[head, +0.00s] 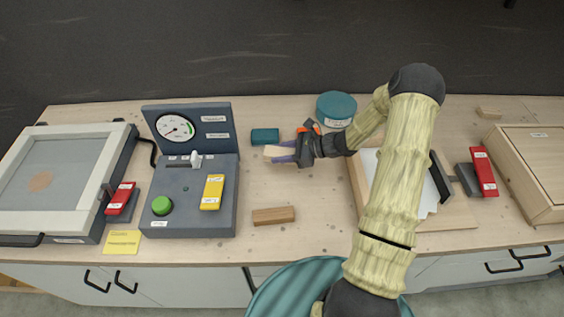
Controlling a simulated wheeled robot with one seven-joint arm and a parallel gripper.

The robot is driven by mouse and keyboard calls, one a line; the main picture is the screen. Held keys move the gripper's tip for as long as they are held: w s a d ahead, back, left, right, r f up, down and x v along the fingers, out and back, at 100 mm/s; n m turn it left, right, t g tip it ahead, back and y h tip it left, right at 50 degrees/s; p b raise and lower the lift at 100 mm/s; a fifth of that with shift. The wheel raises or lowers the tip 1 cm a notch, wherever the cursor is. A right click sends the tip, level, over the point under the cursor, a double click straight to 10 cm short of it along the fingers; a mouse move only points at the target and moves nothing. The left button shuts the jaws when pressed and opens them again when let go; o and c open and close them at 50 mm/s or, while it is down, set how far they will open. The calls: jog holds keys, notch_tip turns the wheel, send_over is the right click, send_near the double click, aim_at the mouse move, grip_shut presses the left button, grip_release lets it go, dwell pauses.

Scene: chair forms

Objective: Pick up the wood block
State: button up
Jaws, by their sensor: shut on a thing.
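My gripper (285,152) is shut on a pale wood block (276,151) near the middle of the table, with its fingers pointing left. Whether the block touches the table or hangs above it, I cannot tell. A browner wood block (273,216) lies flat on the table toward the front edge, apart from my gripper. A third small wood piece (490,113) lies at the back right.
A teal block (265,136) sits just behind the held block. A round teal tin (336,108) stands at the back. A grey control box (187,217) with a gauge is left; a paper tray (445,226) and wooden box (538,172) are right.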

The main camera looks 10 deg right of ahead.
aim_at(282, 152)
jog(key=shift+r, duration=1.95)
